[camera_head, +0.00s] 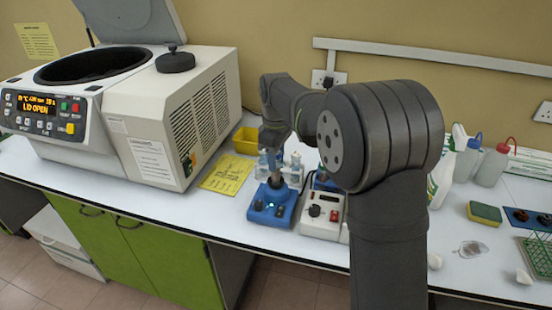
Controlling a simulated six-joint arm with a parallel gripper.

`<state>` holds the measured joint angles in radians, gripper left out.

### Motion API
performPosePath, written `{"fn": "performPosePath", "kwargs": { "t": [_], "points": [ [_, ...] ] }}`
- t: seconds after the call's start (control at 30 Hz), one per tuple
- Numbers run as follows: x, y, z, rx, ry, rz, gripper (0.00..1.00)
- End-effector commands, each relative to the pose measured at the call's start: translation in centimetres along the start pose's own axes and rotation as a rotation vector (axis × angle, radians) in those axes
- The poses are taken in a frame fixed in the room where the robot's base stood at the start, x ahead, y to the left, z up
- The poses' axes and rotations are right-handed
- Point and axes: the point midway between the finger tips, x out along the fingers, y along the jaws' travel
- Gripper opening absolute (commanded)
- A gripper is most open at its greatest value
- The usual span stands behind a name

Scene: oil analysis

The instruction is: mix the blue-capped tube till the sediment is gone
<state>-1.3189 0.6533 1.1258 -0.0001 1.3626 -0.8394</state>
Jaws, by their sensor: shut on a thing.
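My gripper (273,150) points down over the blue mixer (272,205) at the middle of the bench. It is shut on a small, pale bluish tube (267,163), which looks to be the blue-capped tube. The tube is just above or touching the mixer's dark top cup (276,181); I cannot tell which. The cap and any sediment are too small and too covered by the gripper to make out. A small light shows on the mixer's front.
A centrifuge (150,110) with its lid open stands left. A white device (322,213) stands close right. Bottles (492,166), a sponge (484,213) and a green rack (540,258) are further right.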

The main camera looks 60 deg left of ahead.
Motion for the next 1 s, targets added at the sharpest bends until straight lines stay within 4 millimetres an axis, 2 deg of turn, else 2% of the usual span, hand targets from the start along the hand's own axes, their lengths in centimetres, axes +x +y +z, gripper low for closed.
{"fn": "performPosePath", "kwargs": {
  "t": [1.0],
  "points": [
    [-7.9, 0.0, 0.0, 0.0, 0.002, 0.002, 0.02]
  ]
}}
